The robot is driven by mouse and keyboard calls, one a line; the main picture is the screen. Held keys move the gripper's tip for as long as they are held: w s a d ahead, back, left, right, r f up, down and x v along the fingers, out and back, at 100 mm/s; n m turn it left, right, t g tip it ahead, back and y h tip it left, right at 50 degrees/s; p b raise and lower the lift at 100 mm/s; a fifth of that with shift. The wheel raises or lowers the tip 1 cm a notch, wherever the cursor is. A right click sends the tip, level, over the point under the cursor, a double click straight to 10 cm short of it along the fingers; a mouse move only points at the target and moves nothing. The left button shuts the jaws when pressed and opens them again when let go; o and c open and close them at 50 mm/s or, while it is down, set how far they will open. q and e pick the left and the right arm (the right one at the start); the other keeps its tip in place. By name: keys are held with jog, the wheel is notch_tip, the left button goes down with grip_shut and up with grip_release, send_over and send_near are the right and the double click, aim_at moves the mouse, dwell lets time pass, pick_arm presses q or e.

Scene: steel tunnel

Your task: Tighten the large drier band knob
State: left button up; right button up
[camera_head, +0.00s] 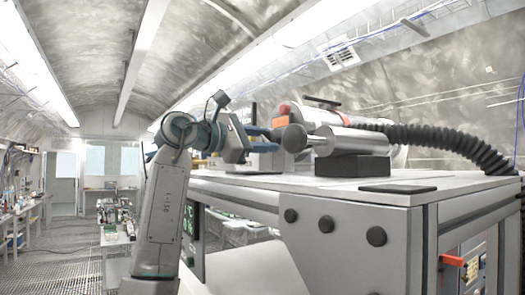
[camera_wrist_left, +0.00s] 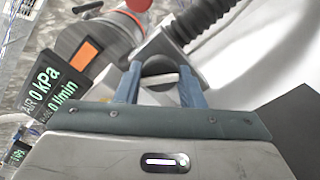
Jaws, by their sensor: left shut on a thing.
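My left gripper (camera_head: 274,139) reaches in from the left at bench height, its blue fingers pointing right at a dark round knob (camera_head: 294,138). My right gripper is in neither view.
A black corrugated hose (camera_head: 445,142) runs right from behind the drier. An orange-marked cylinder (camera_wrist_left: 95,45) and a display reading 0 kPa and 0 l/min (camera_wrist_left: 47,88) stand close by. A flat black pad (camera_head: 398,188) lies on the otherwise fairly clear front of the bench top (camera_head: 290,183).

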pick_arm(q)
jog(key=m+b, duration=0.1)
jog(key=m, duration=0.3)
jog(key=shift+b, duration=0.3)
jog(key=shift+m+b, duration=0.3)
jog(key=shift+m, duration=1.3)
jog(key=o, duration=1)
jog(key=shift+a, duration=0.1)
